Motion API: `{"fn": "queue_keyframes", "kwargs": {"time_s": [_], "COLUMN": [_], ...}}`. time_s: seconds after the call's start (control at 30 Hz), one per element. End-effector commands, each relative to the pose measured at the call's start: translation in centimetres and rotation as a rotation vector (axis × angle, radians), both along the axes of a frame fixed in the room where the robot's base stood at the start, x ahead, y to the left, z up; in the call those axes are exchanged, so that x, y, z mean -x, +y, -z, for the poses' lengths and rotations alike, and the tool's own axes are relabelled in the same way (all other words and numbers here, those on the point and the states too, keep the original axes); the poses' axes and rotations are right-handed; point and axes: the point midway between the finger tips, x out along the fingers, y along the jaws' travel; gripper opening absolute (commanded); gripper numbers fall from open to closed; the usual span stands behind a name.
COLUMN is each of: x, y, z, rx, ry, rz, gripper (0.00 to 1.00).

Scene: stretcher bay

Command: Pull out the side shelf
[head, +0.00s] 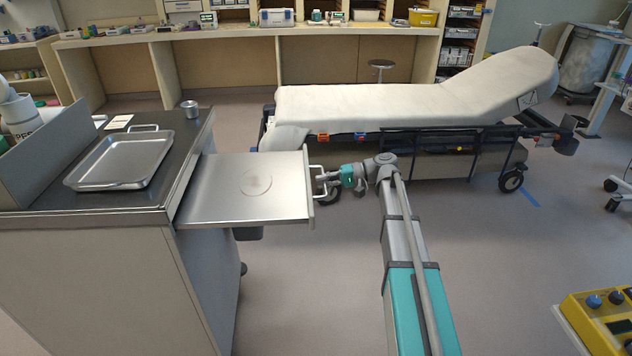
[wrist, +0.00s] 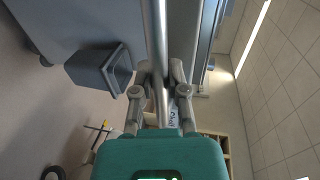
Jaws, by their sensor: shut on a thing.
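The side shelf (head: 235,187) is a flat metal panel that sticks out from the right side of the grey cabinet (head: 110,265). A faint round mark shows on its bare top. A bar handle (head: 318,184) runs along its outer right edge. My gripper (head: 326,179) reaches the handle from the right and is shut on it. In the wrist view the bar (wrist: 160,60) runs between the two fingers of my gripper (wrist: 160,80).
A metal tray (head: 125,160) and a small metal cup (head: 190,108) stand on the cabinet top. A stretcher (head: 370,105) stands behind my arm. A yellow box (head: 597,322) is at the lower right. The floor (head: 510,270) right of my arm is mostly clear.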

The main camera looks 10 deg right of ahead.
Motion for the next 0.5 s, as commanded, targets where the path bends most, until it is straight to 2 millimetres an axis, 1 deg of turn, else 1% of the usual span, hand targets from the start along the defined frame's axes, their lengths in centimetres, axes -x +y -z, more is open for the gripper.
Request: {"fn": "queue_keyframes", "kwargs": {"time_s": [0.03, 0.27, 0.3, 0.47, 0.5], "x": [-0.36, -0.39, -0.38, -0.26, -0.23], "y": [0.09, 0.73, 0.8, 0.98, 1.01], "z": [-0.05, -0.08, -0.08, -0.08, -0.07], "rx": [-0.002, -0.003, -0.003, -0.003, -0.002], "ry": [-0.002, -0.003, -0.002, -0.002, -0.001], "rz": [0.006, -0.002, -0.004, -0.007, -0.008], "gripper": [0.0, 0.0, 0.24, 0.54, 0.54]}}
